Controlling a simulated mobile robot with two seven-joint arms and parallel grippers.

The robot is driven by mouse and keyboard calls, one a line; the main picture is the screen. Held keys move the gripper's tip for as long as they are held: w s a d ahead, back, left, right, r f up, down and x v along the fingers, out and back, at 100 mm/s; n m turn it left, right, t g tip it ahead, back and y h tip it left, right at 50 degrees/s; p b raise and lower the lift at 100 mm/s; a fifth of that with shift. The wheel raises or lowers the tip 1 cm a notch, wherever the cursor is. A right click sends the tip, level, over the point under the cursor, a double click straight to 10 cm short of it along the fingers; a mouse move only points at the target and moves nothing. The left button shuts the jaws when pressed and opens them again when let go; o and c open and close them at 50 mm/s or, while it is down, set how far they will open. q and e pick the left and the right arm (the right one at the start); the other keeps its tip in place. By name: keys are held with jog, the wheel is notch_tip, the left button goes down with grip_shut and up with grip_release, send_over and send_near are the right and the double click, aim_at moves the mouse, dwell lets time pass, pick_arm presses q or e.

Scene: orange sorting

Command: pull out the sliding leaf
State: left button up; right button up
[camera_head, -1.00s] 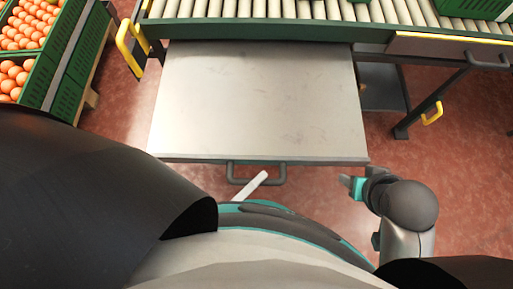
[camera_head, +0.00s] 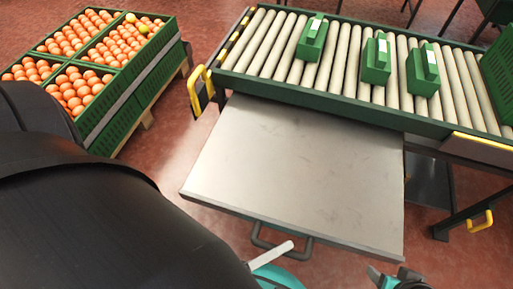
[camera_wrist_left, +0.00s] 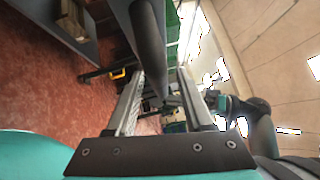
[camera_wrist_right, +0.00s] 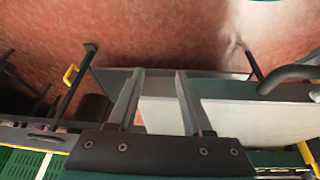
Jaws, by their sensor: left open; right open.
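The sliding leaf (camera_head: 300,170) is a flat grey metal sheet. It sticks out from under the roller conveyor towards me. Its dark bar handle (camera_head: 262,243) is on the front edge and also shows in the right wrist view (camera_wrist_right: 292,72). My left gripper (camera_head: 272,256) is at the handle, with one pale finger across it. In the left wrist view the open fingers (camera_wrist_left: 160,100) stand on either side of a dark bar; contact cannot be told. My right gripper (camera_head: 376,278) is open and empty near the leaf's front right corner, partly cut off by the picture edge.
The roller conveyor (camera_head: 345,65) carries several green boxes (camera_head: 376,62). Green crates of oranges (camera_head: 135,85) stand on a pallet at the left. Yellow handles (camera_head: 200,90) stick out from the conveyor frame.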

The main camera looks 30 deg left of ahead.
pick_arm(q)
jog(key=shift+s+a+f, duration=0.1)
jog(key=shift+s+a, duration=0.15)
jog(key=shift+s, duration=0.2)
jog(key=v, duration=1.4)
pick_arm(e)
jog(key=shift+r, duration=0.65)
pick_arm(q)
jog(key=shift+a, duration=0.1)
pick_arm(e)
jog(key=shift+s+f, duration=0.1)
